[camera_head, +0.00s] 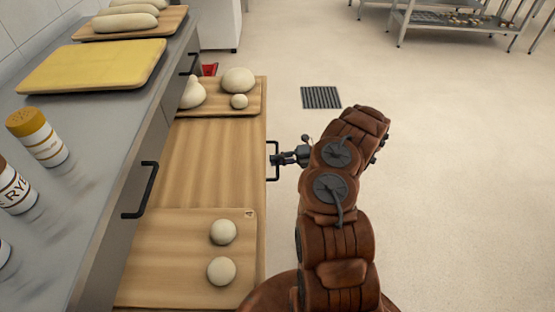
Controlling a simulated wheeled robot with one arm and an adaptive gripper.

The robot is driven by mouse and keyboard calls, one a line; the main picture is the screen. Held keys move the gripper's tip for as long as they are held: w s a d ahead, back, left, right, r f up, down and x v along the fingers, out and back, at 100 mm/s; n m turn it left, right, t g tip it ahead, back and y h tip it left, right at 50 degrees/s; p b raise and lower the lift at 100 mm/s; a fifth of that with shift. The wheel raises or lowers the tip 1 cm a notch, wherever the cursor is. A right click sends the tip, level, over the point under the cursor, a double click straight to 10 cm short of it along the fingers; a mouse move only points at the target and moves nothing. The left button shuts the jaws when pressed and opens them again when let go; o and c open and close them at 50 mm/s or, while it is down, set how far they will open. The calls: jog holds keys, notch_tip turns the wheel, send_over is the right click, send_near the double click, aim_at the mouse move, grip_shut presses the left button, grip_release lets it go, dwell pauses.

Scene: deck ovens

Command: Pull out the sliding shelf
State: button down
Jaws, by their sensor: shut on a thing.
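The wooden sliding shelf (206,160) stands out from under the grey counter, with its right edge over the floor. A black handle (272,174) is fixed to the shelf's right edge. My gripper (279,159) is at this handle and is shut on it; the fingers are small and partly hard to make out. A far board (219,110) with several dough pieces and a near board (180,273) with two dough balls (222,232) lie on the shelf.
The counter (105,100) on the left holds a yellow tray (93,65), a board with dough loaves (126,17) and jars (38,136). A drawer handle (141,190) juts from its front. A floor drain (321,97) lies beyond my arm. The floor to the right is clear.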

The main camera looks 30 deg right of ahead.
jog(key=c, duration=1.2)
grip_release()
jog(key=shift+d, duration=0.1)
jog(key=v, duration=1.2)
jog(key=shift+s, duration=0.1)
